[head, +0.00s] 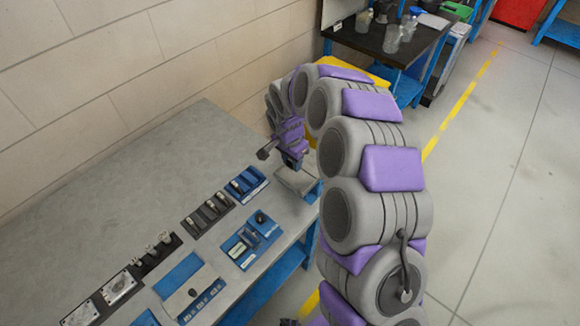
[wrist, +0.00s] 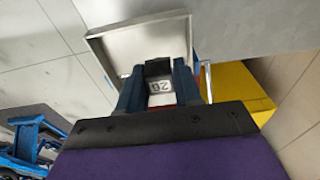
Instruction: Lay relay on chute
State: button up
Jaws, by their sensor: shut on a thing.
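In the wrist view, my gripper (wrist: 158,74) has its two blue fingers shut on the relay (wrist: 161,88), a small block with a dark top and a white label marked 20. The chute (wrist: 135,43) is a shallow grey metal tray with a raised rim, just beyond the fingertips. In the head view, the chute (head: 296,182) is at the table's right end, and my gripper (head: 292,161) points down just above it. The relay cannot be made out there. I cannot tell whether the relay touches the chute.
The grey table (head: 150,165) carries a blue holder (head: 246,183), a dark holder (head: 207,215), a blue device (head: 250,240) and several other parts left of the chute. The table's back is clear. A yellow object (wrist: 238,86) is beside the chute. A dark bench (head: 385,40) stands behind.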

aim_at(289, 167)
jog(key=shift+w+d, duration=0.15)
jog(key=shift+d, duration=0.1)
jog(key=shift+w+d+f, duration=0.1)
jog(key=shift+f, duration=0.25)
jog(key=f, duration=0.1)
jog(key=a+f+b, duration=0.1)
jog(key=shift+f, duration=0.4)
jog(key=shift+a+f, duration=0.25)
jog(key=shift+a, duration=0.05)
jog(key=shift+a+r, duration=0.1)
jog(key=shift+a, duration=0.1)
jog(key=o, duration=0.7)
jog(key=shift+d, duration=0.25)
jog(key=shift+o, duration=0.2)
jog(key=shift+d+r, duration=0.1)
jog(key=shift+d, duration=0.35)
jog(key=shift+a+r, duration=0.2)
jog(key=shift+r, duration=0.15)
jog(key=r, duration=0.3)
jog(key=r+p, duration=0.1)
jog(key=r, duration=0.2)
jog(key=s+r, duration=0.1)
jog(key=r, duration=0.3)
jog(key=shift+a+p, duration=0.35)
jog(key=shift+p, duration=0.05)
jog(key=shift+r, duration=0.4)
jog(key=shift+a+r, duration=0.15)
jog(key=shift+a, duration=0.15)
jog(key=shift+s, duration=0.1)
